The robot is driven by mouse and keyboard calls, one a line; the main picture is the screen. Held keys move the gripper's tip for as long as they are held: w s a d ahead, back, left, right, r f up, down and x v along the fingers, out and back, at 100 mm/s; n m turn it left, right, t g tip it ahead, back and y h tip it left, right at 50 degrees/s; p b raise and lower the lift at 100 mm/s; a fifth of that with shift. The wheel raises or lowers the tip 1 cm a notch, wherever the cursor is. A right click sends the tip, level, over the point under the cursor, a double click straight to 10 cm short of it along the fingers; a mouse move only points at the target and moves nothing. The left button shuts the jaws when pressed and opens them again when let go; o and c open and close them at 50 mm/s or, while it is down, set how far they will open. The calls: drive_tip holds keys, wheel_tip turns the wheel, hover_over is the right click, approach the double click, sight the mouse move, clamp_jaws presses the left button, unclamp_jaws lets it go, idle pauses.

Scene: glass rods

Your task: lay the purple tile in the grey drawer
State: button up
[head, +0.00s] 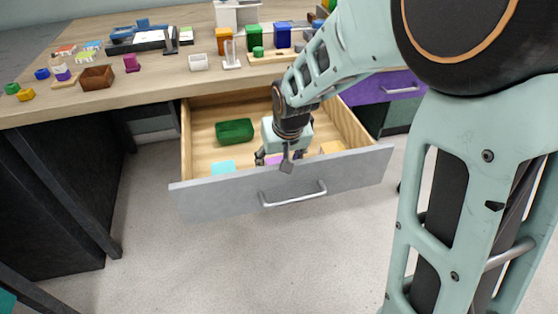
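The grey drawer (345,171) is pulled out below the desk, its wooden inside showing. My gripper (274,161) points down into the drawer, just behind the grey front panel. The purple tile (274,159) shows between the fingers, low in the drawer and partly hidden by the gripper and the front panel. I cannot tell whether the tile touches the drawer floor or whether the fingers press on it.
In the drawer, a green tray (234,131) lies at the back left, a cyan tile (222,167) at the front left and an orange-tan tile (332,147) at the right. A purple drawer (372,90) is to the right. Small objects crowd the wooden desk top (130,94).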

drive_tip(key=p+v, duration=0.3)
drive_tip(key=v, duration=0.9)
drive_tip(key=shift+s, duration=0.1)
